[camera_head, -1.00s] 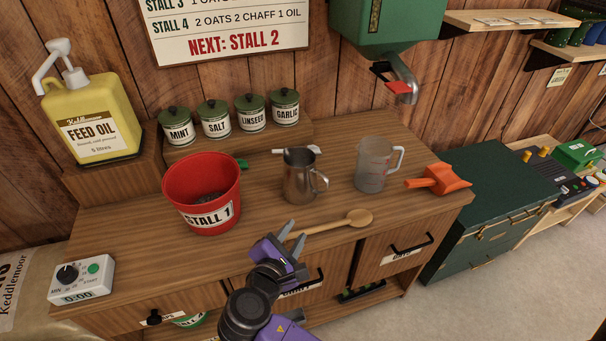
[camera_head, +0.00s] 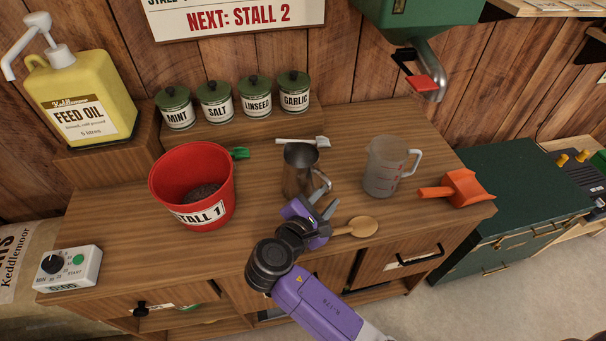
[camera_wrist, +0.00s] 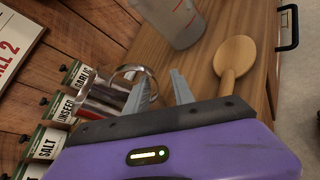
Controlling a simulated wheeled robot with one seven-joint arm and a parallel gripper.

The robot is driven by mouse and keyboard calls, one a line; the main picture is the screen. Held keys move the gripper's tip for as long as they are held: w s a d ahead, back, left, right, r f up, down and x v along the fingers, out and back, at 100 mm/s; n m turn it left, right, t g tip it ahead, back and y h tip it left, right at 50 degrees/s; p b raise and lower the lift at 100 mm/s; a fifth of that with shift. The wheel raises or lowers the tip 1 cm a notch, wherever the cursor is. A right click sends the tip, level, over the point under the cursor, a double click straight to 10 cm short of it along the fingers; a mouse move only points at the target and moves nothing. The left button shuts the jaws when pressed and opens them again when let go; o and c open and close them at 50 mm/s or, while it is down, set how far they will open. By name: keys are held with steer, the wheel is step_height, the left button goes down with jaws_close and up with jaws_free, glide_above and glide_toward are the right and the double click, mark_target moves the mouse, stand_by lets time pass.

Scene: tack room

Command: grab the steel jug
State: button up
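The steel jug (camera_head: 299,172) stands upright on the wooden counter, its handle toward the right. My gripper (camera_head: 325,209) is just in front of the jug, at its lower right, with its fingers apart. In the wrist view my gripper (camera_wrist: 161,88) shows two grey fingers spread with nothing clearly between them. The jug (camera_wrist: 104,95) lies to the left of the fingers there, its handle by the left finger. I cannot tell whether that finger touches the handle. Part of the jug's lower body is hidden by my gripper.
A wooden spoon (camera_head: 362,227) lies right beside my gripper. A clear measuring jug (camera_head: 385,170) stands right of the steel jug, with an orange scoop (camera_head: 461,188) beyond. A red bucket (camera_head: 197,190) stands left. A white-handled tool (camera_head: 300,141) lies behind the jug.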

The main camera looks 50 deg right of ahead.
steer(key=x, duration=0.5)
steer(key=shift+w+a+p, duration=0.15)
steer(key=shift+w+p, duration=0.2)
steer(key=shift+c, duration=0.2)
jaws_close()
stand_by(0.9)
